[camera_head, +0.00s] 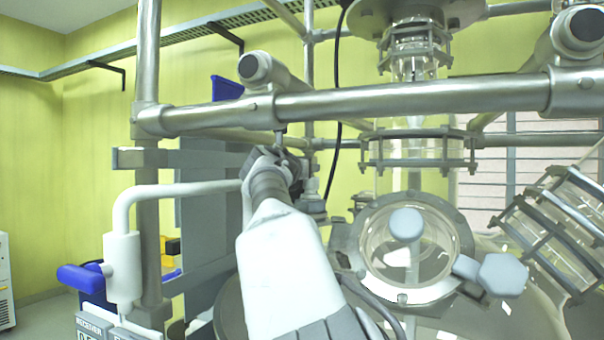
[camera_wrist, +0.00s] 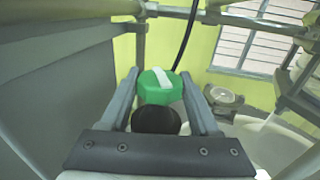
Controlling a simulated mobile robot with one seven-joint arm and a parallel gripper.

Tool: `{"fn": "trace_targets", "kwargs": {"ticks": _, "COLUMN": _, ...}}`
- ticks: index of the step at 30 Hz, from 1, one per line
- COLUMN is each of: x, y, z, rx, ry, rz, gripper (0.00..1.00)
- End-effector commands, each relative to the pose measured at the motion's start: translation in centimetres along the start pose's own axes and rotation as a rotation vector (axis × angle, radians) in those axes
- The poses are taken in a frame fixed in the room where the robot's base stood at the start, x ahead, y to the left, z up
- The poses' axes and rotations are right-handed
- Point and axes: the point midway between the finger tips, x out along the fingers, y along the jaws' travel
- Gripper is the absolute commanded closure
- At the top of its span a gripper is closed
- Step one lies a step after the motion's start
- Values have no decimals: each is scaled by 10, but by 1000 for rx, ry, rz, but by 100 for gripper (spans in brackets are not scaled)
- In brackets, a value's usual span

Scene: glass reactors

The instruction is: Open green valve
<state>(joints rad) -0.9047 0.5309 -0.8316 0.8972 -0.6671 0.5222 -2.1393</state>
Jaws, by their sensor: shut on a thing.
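The green valve (camera_wrist: 158,95) shows in the wrist view as a green knob with a white stripe on top and a dark round part below it. My gripper (camera_wrist: 158,76) has one finger on each side of the green knob and is shut on it. In the head view my gripper (camera_head: 284,160) reaches up just below the thick horizontal steel pipe. The green valve cannot be made out in the head view, where my arm and gripper hide that spot.
A thick steel pipe (camera_head: 350,103) crosses just above my gripper. A glass reactor port (camera_head: 408,250) stands close on the right. Grey panels (camera_head: 205,210) and a white pipe with a blue handle (camera_head: 80,278) are on the left. A black cable (camera_wrist: 187,35) hangs behind the valve.

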Motion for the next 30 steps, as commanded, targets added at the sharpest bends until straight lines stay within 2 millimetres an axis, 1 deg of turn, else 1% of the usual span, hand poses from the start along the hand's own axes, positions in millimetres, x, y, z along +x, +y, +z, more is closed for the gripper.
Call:
{"fn": "trace_targets", "kwargs": {"ticks": 2, "x": 0, "y": 0, "z": 1, "rx": 2, "ry": -1, "rz": 0, "gripper": 87}}
{"fn": "trace_targets", "kwargs": {"ticks": 3, "x": 0, "y": 0, "z": 1, "rx": 2, "ry": -1, "rz": -1, "gripper": 36}}
{"fn": "trace_targets", "kwargs": {"ticks": 5, "x": 0, "y": 0, "z": 1, "rx": 1, "ry": -1, "rz": -1, "gripper": 25}}
{"fn": "trace_targets", "kwargs": {"ticks": 6, "x": 0, "y": 0, "z": 1, "rx": 1, "ry": -1, "rz": -1, "gripper": 18}}
{"fn": "trace_targets", "kwargs": {"ticks": 16, "x": 0, "y": 1, "z": 2, "rx": -1, "ry": 1, "rz": -19, "gripper": 18}}
{"fn": "trace_targets", "kwargs": {"ticks": 20, "x": 0, "y": 4, "z": 5, "rx": -6, "ry": -2, "rz": -116, "gripper": 18}}
{"fn": "trace_targets", "kwargs": {"ticks": 30, "x": 0, "y": 1, "z": 6, "rx": -5, "ry": 1, "rz": -309, "gripper": 18}}
